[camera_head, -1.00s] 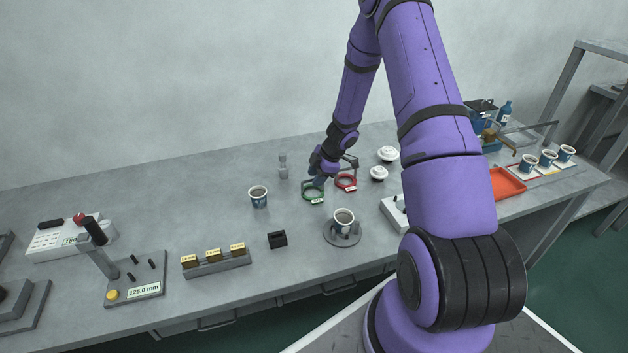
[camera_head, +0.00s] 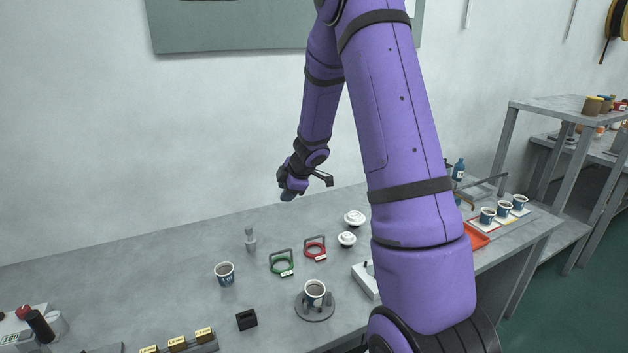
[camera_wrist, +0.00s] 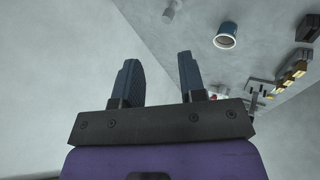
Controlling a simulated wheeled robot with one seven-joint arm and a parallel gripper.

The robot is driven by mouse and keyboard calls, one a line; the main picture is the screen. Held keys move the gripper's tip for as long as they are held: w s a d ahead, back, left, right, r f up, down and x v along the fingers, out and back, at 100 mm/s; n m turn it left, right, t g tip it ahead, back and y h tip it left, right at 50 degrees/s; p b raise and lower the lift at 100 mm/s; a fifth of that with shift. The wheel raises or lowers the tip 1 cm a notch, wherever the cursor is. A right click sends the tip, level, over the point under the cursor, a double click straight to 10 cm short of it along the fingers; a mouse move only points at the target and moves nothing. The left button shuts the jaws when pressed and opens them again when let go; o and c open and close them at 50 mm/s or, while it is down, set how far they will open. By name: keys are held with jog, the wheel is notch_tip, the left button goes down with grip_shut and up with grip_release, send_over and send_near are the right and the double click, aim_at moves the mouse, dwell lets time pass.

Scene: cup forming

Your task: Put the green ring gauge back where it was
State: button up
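The green ring gauge (camera_head: 281,265) lies on the grey bench, with its handle toward the back and a small white label at its front. The red ring gauge (camera_head: 315,250) lies just to its right, the two apart. My gripper (camera_head: 287,194) is raised well above the bench, up and behind the green ring gauge. In the wrist view my gripper (camera_wrist: 160,75) shows two blue fingers standing apart with nothing between them. Neither ring gauge shows clearly in the wrist view.
A cup (camera_head: 225,273) stands left of the green ring, and another cup (camera_head: 315,290) sits on a round stand in front. White lidded pieces (camera_head: 355,218) stand to the right. A small metal post (camera_head: 250,240) stands behind the left cup. Bare bench lies further left.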

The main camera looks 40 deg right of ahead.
jog(key=s+a+r+m+t+h, duration=0.1)
jog(key=s+a+r+m+h, duration=0.15)
jog(key=r, duration=0.45)
jog(key=s+a+r+m+h, duration=0.1)
jog(key=s+r+m, duration=0.25)
jog(key=r, duration=0.35)
jog(key=s+a+r+m+t+h, duration=0.1)
jog(key=s+r+m+h, duration=0.1)
jog(key=s+r, duration=0.35)
jog(key=s+a+r+m+g+y, duration=0.1)
jog(key=s+a+r+m+y, duration=0.1)
jog(key=s+a, duration=0.5)
jog(key=s+a+r+m+g+y, duration=0.2)
jog(key=s+a, duration=0.5)
jog(key=s, duration=0.9)
jog(key=shift+a+r+m, duration=0.15)
jog(key=shift+a+m, duration=0.05)
jog(key=shift+m, duration=0.3)
